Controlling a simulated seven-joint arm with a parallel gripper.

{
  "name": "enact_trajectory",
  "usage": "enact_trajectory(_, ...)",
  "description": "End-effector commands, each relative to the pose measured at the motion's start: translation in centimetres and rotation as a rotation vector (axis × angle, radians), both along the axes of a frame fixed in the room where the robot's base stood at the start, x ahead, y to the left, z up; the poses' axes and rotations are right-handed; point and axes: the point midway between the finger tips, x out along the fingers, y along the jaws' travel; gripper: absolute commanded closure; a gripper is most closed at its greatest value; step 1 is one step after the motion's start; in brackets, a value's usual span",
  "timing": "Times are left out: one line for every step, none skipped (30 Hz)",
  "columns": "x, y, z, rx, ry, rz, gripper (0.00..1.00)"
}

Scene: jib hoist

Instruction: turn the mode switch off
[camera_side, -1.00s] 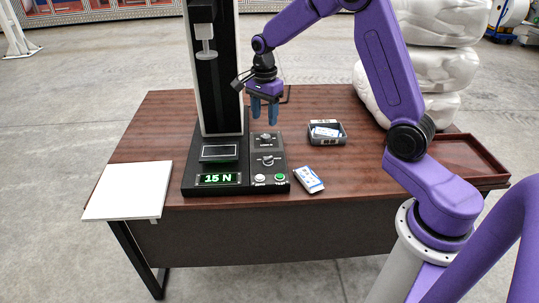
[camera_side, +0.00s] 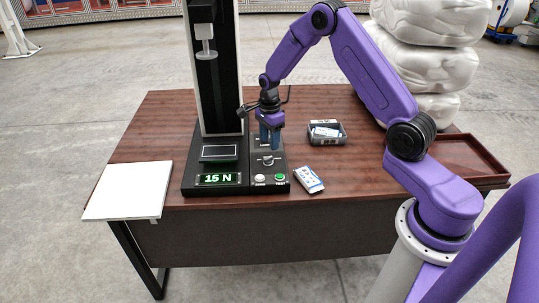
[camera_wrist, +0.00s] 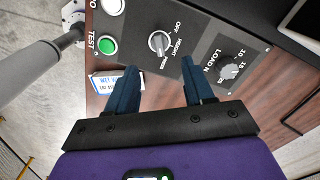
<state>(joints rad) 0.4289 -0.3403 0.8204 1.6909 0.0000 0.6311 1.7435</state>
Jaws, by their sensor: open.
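The mode switch is a grey knob (camera_wrist: 158,42) on the dark control panel, with the labels OFF and HEIGHT beside it. I cannot tell for sure which label its pointer marks. It also shows in the side view (camera_side: 267,160), just in front of my fingertips. My gripper (camera_wrist: 158,68) is open and empty, its two blue fingers apart, with the knob ahead of the gap between them and not between the pads. In the side view my gripper (camera_side: 269,147) points down, low over the panel, and partly hides the area behind the switch.
The load knob (camera_wrist: 228,68) sits on the same panel, near the right finger. The green TEST button (camera_side: 280,177) and a white button (camera_side: 260,178) are at the panel's front.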

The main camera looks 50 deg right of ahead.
Motion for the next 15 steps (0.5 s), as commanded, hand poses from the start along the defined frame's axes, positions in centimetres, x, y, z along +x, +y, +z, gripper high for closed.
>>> enact_trajectory(-0.1, 0.0, -1.1, 0.0, 0.004, -0.001, 0.48)
enact_trajectory(-0.1, 0.0, -1.6, 0.0, 0.005, -0.001, 0.48)
enact_trajectory(-0.1, 0.0, -2.4, 0.0, 0.003, -0.001, 0.48)
enact_trajectory(-0.1, 0.0, -2.9, 0.0, 0.003, 0.0, 0.48)
enact_trajectory(-0.1, 0.0, -3.4, 0.0, 0.003, 0.0, 0.48)
enact_trajectory(-0.1, 0.0, -4.0, 0.001, 0.002, 0.0, 0.48)
enact_trajectory(-0.1, 0.0, -4.4, 0.001, 0.003, 0.0, 0.48)
enact_trajectory(-0.1, 0.0, -4.8, 0.001, 0.003, 0.0, 0.48)
enact_trajectory(0.0, 0.0, -5.3, 0.0, 0.001, 0.0, 0.48)
enact_trajectory(0.0, 0.0, -5.6, 0.0, 0.001, 0.0, 0.48)
enact_trajectory(0.0, 0.0, -5.9, 0.0, 0.001, 0.0, 0.48)
enact_trajectory(0.0, 0.0, -6.2, 0.0, 0.0, 0.0, 0.48)
enact_trajectory(0.0, 0.0, -6.4, 0.0, 0.0, -0.001, 0.48)
enact_trajectory(0.0, 0.0, -6.6, 0.0, 0.0, -0.001, 0.48)
enact_trajectory(0.0, 0.0, -6.8, 0.0, 0.0, -0.001, 0.48)
